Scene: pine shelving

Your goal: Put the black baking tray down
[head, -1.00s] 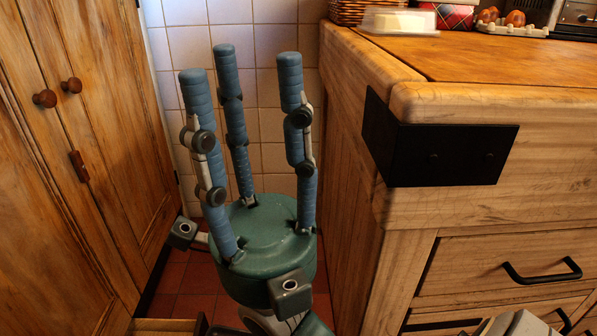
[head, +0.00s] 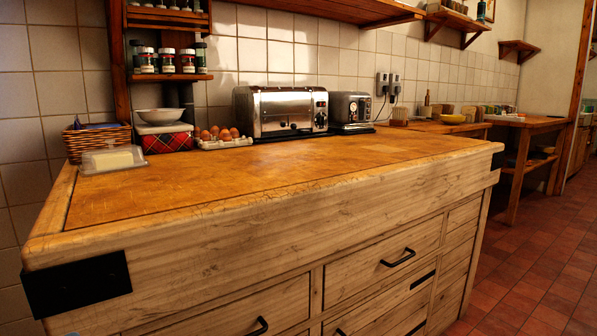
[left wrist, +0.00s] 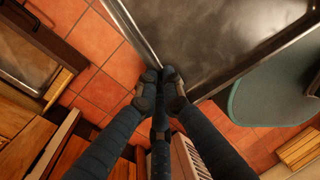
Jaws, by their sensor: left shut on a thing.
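The black baking tray (left wrist: 225,35) fills the upper middle and right of the left wrist view. It looks dark grey and shiny, with a thin raised metal rim. My left gripper (left wrist: 163,88) is shut on the tray's rim near its lower corner, fingertips close together. The rest of the tray runs out of the top of the view. The tray does not show in the head view. A small blue tip shows at the bottom left edge of the head view, too little to tell which gripper it belongs to. My right gripper is not clearly seen.
The wooden counter (head: 250,180) has a wide clear top. At its back stand a butter dish (head: 112,160), a basket (head: 95,138), eggs (head: 217,135), a toaster (head: 280,110) and a second appliance (head: 350,110). Red floor tiles (left wrist: 105,55) lie below the tray.

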